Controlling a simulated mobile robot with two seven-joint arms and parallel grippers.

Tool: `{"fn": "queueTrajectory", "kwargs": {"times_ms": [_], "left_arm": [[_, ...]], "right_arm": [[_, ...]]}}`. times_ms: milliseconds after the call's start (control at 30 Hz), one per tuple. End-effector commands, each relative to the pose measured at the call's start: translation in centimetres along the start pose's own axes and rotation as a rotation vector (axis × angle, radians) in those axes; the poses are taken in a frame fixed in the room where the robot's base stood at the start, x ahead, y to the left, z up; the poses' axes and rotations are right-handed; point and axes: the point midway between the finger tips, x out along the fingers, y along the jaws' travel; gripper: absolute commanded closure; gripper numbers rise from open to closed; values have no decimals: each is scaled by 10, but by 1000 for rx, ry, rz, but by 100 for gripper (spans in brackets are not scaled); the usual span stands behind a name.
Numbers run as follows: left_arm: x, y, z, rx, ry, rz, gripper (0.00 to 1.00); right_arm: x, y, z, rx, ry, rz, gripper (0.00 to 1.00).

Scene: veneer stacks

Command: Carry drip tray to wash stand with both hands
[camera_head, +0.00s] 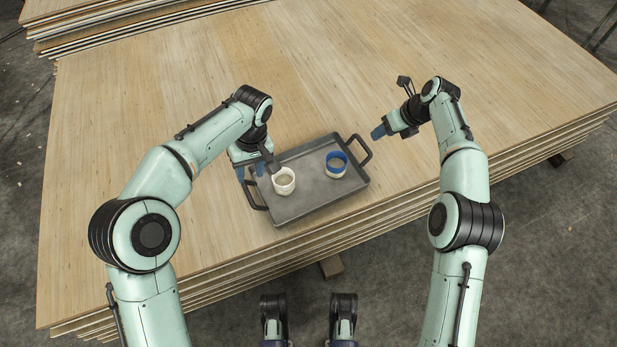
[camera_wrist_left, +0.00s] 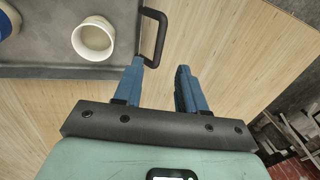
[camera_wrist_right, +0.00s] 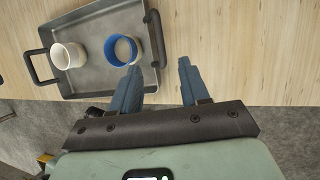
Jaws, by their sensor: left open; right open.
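The drip tray (camera_head: 312,199) is a dark grey rectangular tray with a black loop handle at each short end, lying on the veneer stack near its front edge. A white cup (camera_head: 284,182) and a white cup with a blue rim (camera_head: 336,165) stand in it. My left gripper (camera_head: 250,172) is open above the tray's left end; in the left wrist view its blue fingers (camera_wrist_left: 160,80) are just short of the left handle (camera_wrist_left: 155,38). My right gripper (camera_head: 378,133) is open, beyond and right of the right handle (camera_head: 360,150); in the right wrist view its fingers (camera_wrist_right: 158,78) point toward that handle (camera_wrist_right: 154,38).
The tray rests on a wide veneer stack (camera_head: 440,60) with bare wood behind and right of it. Another veneer stack (camera_head: 110,20) is at the back left. Concrete floor (camera_head: 540,270) shows around the stack. No wash stand is identifiable.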

Motion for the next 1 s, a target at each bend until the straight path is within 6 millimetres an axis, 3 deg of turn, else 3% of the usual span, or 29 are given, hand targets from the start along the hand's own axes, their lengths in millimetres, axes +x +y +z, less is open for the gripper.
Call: {"fn": "queueTrajectory", "kwargs": {"times_ms": [500, 700, 1000], "left_arm": [[98, -1, 1, 0, -5, -2, 59], [116, 0, 1, 0, -3, -1, 59], [120, 0, 0, 0, -1, 0, 59]], "right_arm": [[98, 0, -1, 0, 1, 1, 55], [116, 0, 0, -1, 0, 0, 55], [120, 0, 0, 0, 0, 0, 55]]}}
